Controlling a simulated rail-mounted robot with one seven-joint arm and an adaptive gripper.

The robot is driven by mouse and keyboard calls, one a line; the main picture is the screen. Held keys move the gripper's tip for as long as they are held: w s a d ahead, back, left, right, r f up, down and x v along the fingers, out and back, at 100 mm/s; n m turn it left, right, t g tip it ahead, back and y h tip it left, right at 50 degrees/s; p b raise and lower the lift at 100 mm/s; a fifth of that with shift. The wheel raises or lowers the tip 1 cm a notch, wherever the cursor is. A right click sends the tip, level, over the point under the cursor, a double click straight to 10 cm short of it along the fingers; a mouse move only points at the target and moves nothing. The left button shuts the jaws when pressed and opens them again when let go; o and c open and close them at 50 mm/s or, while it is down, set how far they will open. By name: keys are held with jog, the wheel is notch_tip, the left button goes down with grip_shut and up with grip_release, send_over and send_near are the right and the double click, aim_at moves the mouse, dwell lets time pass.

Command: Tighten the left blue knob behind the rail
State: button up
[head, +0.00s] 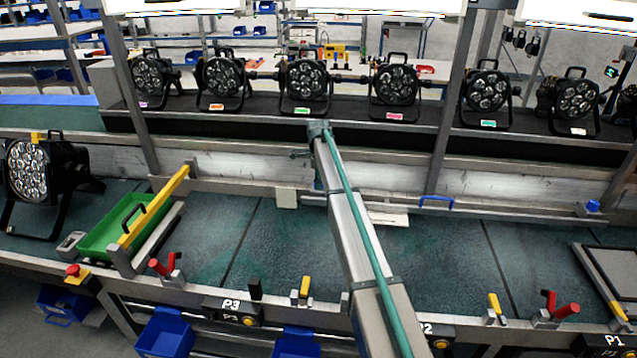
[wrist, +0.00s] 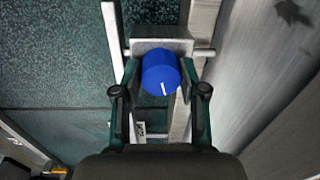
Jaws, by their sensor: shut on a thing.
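A blue knob (wrist: 165,70) with a short white mark line sits between the two fingers of my gripper (wrist: 161,73) in the wrist view. The fingers are shut on the knob from both sides. The knob is on a grey metal bracket (wrist: 150,44) beside the rail (wrist: 202,30). In the head view my arm runs up across the middle, over the rail (head: 255,189), and hides this knob. The fingers cannot be made out there. Another blue knob (head: 592,206) stands at the right end behind the rail.
Several black par cans (head: 306,84) stand in a row on the shelf behind. A larger par can (head: 40,170) and a green tray (head: 108,232) are at the left of the dark conveyor (head: 440,265). A blue handle (head: 437,201) is on the rail. Red and yellow clamps line the front edge.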

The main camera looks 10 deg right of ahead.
jog(key=m, duration=0.4)
jog(key=shift+m+b, duration=0.3)
jog(key=shift+b, duration=0.05)
dwell(0.4)
jog(key=o, duration=1.1)
jog(key=shift+o, duration=0.2)
notch_tip(320, 180, up, 12)
jog(key=shift+s+a, duration=0.25)
